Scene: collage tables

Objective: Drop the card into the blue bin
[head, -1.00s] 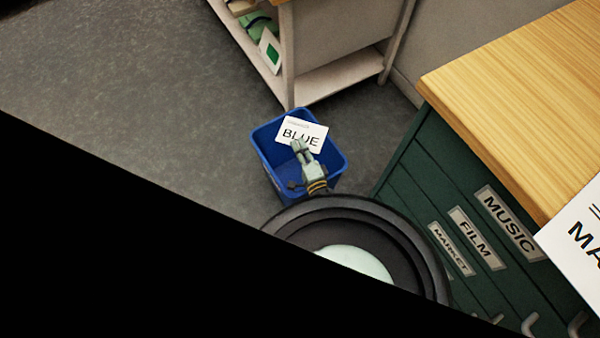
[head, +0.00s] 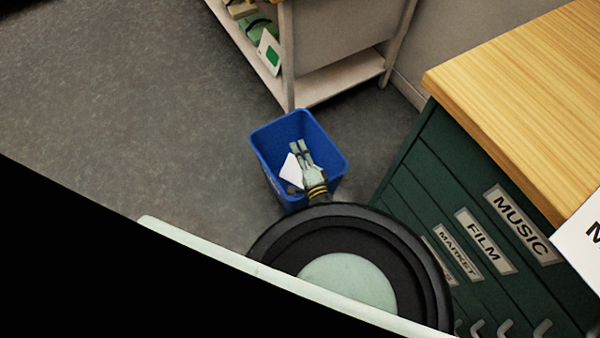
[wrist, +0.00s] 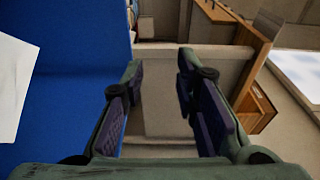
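The blue bin (head: 262,150) stands on the grey floor near the middle of the head view. Its blue wall (wrist: 75,90) fills the left of the wrist view. The white card (head: 291,170) is inside the bin's outline in the head view, partly hidden by my gripper; its lettering does not show. The card (wrist: 12,85) also shows at the left edge of the wrist view, against the blue and apart from the fingers. My gripper (head: 300,147) is over the bin. In the wrist view my gripper (wrist: 160,70) has its fingers spread with nothing between them.
A green drawer cabinet (head: 440,200) with a wooden top (head: 520,90) stands close to the right of the bin. A pale shelf unit (head: 340,82) stands behind the bin. Another white card (head: 580,240) shows at the right edge. Open floor (head: 130,110) lies to the left.

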